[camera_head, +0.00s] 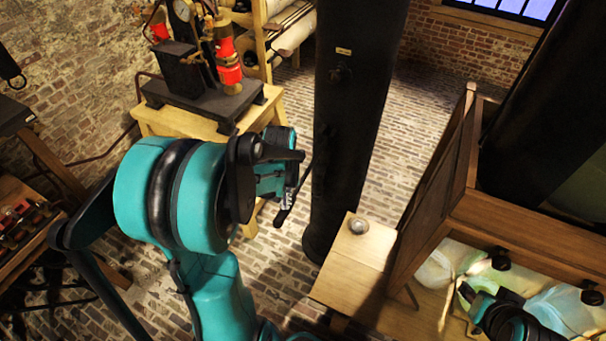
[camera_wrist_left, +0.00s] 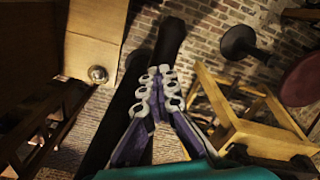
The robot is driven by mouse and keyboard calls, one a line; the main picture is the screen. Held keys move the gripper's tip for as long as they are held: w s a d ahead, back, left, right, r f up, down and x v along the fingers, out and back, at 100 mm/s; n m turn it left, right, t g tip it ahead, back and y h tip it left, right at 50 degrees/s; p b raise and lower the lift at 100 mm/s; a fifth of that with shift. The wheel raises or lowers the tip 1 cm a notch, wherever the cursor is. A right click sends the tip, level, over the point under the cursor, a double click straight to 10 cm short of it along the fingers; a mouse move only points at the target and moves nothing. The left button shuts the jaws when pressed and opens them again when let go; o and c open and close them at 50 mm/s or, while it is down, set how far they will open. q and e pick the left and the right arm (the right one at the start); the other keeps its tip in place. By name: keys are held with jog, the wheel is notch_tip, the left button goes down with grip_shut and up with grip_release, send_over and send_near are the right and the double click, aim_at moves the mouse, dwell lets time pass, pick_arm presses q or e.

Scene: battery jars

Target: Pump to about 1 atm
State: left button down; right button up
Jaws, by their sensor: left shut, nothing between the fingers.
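A pump-like apparatus (camera_head: 226,62) with red cylinders stands on a black base (camera_head: 205,103) at the upper left. Its round gauge (camera_head: 182,11) is partly cut off at the top, and I cannot read it. A tall black column (camera_head: 352,120) stands right of it, with a small label and a knob. A dark lever-like bar (camera_head: 300,188) shows beside the column, partly behind my left gripper (camera_head: 287,197). My left gripper is shut and empty just left of the column. Its closed fingertips show in the left wrist view (camera_wrist_left: 158,88). I cannot tell if they touch the bar.
A wooden stand (camera_head: 262,112) holds the apparatus. At right, a wooden frame (camera_head: 440,190) and a bench with a small metal knob (camera_head: 359,226) stand near the column. Pale glassy jars (camera_head: 565,308) and dark teal-marked parts lie lower right. Brick floor (camera_head: 425,95) is open behind.

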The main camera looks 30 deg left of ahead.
pick_arm(q)
notch_tip(320, 180, down, 4)
jog(key=shift+r+b, duration=0.2)
jog(key=shift+b, duration=1)
notch_tip(320, 180, up, 15)
jog(key=p, duration=1.1)
jog(key=shift+f, duration=0.15)
notch_tip(320, 180, down, 14)
jog(key=b, duration=1.2)
jog(key=shift+f+b, duration=0.25)
jog(key=shift+b, duration=0.05)
notch_tip(320, 180, up, 15)
jog(key=p, duration=1.1)
jog(key=shift+f, duration=0.15)
